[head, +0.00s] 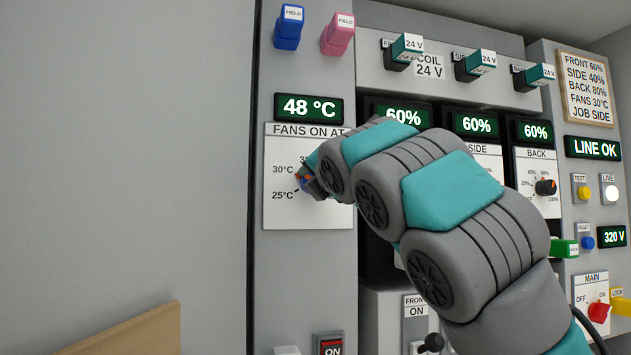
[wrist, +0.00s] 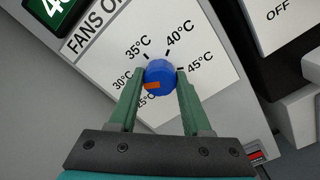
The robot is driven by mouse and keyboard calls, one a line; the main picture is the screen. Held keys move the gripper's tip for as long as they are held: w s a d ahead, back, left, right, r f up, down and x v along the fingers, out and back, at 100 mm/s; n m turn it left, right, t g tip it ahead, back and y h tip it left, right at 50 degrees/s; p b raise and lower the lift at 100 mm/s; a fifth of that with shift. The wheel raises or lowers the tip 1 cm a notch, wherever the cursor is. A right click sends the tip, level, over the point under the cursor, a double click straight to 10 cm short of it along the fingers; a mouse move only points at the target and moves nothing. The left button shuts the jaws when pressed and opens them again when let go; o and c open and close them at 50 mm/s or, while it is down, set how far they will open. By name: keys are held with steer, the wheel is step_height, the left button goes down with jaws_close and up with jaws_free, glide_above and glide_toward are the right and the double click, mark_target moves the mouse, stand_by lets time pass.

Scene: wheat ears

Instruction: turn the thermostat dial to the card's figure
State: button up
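The thermostat dial (wrist: 163,72) is a round blue knob with an orange mark on the white FANS ON AT plate (wrist: 105,62). In the wrist view its mark faces lower left, toward the partly covered 25°C label. My gripper (wrist: 160,77) has one green finger on each side of the dial, apparently touching it. In the head view my gripper (head: 307,183) is at the plate (head: 290,215), and my arm hides the plate's right part. The card (head: 585,88) at upper right reads FANS 30°C, with FRONT 60%, SIDE 40%, BACK 80% and JOB SIDE.
A display (head: 308,107) above the plate reads 48 °C. Blue (head: 288,28) and pink (head: 338,35) FIELD plugs sit above it. Several 24 V plugs, 60% displays and a BACK dial (head: 545,187) are to the right. The grey wall at left is bare.

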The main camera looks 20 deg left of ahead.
steer(key=o, duration=0.4)
steer(key=shift+o, duration=0.2)
steer(key=b+v, duration=0.2)
steer(key=v, duration=0.5)
steer(key=shift+s, duration=0.4)
steer(key=shift+d, duration=0.15)
